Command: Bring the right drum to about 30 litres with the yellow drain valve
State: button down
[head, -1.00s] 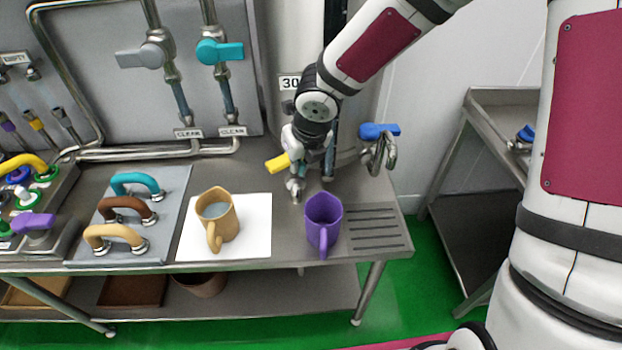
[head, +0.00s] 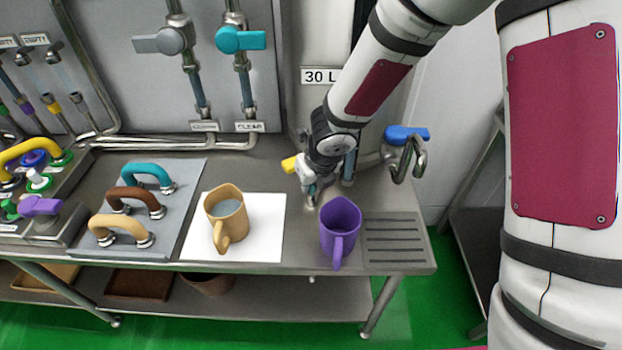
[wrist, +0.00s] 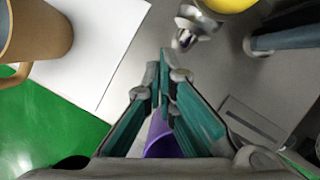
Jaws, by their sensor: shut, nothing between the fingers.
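The yellow drain valve handle (head: 289,164) sticks out to the left of my gripper (head: 311,190) in the head view. It also shows at the top edge of the wrist view (wrist: 230,4), above a metal fitting (wrist: 192,27). My gripper is shut and empty, its fingertips (wrist: 164,58) pointing down near the valve, apart from the handle in the wrist view. The right drum (head: 298,105) stands behind my arm with a "30 L" label (head: 319,76). My arm hides much of the drum and valve; no liquid level shows.
A purple mug (head: 340,228) stands in front of my gripper, beside a slotted drain grate (head: 392,240). A tan mug (head: 226,215) holding liquid sits on a white sheet (head: 265,240). A blue-handled tap (head: 406,134) is to the right.

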aim_at(286, 167)
jog(key=shift+w+a+r+p, duration=0.1)
jog(key=shift+w+a+p, duration=0.3)
jog(key=shift+w, duration=0.45)
jog(key=shift+w+a+p, duration=0.2)
jog(key=shift+w+a, duration=0.35)
jog(key=shift+w, duration=0.25)
jog(key=shift+a, duration=0.1)
jog(key=shift+w+a+m, duration=0.15)
jog(key=shift+m, duration=0.25)
jog(key=shift+w+a+m+b, duration=0.15)
jog(key=shift+a+m+b, duration=0.2)
jog(key=shift+b, duration=0.2)
jog(key=shift+w+a+m+t+h+b, duration=0.1)
jog(key=shift+w+a+m+h+b, duration=0.35)
jog(key=shift+m, duration=0.35)
jog(key=shift+w+a+m+t+h+b, duration=0.1)
jog(key=shift+w+a+m+h+b, duration=0.25)
jog(key=shift+m+b, duration=0.3)
jog(key=shift+w+a+m+t+h+b, duration=0.1)
jog(key=shift+w+a+m+h+b, duration=0.25)
jog(key=shift+m, duration=0.55)
